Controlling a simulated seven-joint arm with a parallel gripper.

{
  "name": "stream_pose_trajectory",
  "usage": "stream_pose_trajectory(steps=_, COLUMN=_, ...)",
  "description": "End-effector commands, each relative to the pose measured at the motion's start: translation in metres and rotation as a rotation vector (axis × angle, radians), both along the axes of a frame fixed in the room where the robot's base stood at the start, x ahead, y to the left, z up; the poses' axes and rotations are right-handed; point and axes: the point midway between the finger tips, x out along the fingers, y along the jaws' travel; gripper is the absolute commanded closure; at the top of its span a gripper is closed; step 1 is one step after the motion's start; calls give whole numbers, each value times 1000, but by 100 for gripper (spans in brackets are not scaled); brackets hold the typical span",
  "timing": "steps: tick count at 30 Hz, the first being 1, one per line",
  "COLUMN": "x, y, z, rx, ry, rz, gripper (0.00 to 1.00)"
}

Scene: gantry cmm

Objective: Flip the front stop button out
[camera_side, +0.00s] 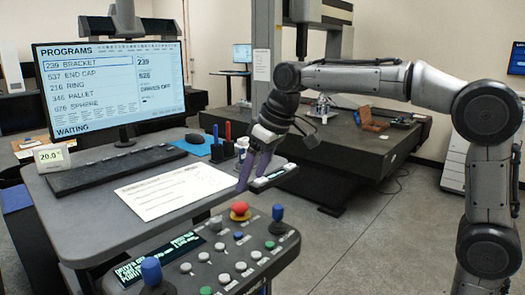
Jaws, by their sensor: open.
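The stop button is a red mushroom-shaped knob (240,208) on a yellow base. It sits at the back edge of the grey control panel (195,281) in the lower middle of the view. My gripper (251,183) points down with dark purple fingers, a little above and behind the red knob. Its fingers are apart with nothing between them. The fingertips look clear of the knob, though their exact depth is hard to tell. Whether the knob is pressed in or out is too small to tell.
A paper sheet (178,189), keyboard (115,170) and monitor (108,82) occupy the desk. A small pale box (273,177) is right beside my fingers. A granite table stands behind.

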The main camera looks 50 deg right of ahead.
Motion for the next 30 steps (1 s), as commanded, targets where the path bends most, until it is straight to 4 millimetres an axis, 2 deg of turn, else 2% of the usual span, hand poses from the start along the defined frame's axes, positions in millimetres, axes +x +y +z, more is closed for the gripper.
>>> stream_pose_trajectory(steps=1, x=-4, y=-1, z=12, rx=0, ry=-5, rz=0, gripper=19)
stream_pose_trajectory(steps=6, x=-16, y=-3, z=41, rx=0, ry=-4, rz=0, gripper=19)
stream_pose_trajectory(steps=12, x=-24, y=-5, z=60, rx=0, ry=-1, rz=0, gripper=19)
stream_pose_trajectory(steps=30, x=-27, y=-6, z=65, rx=0, ry=-4, rz=-1, gripper=19)
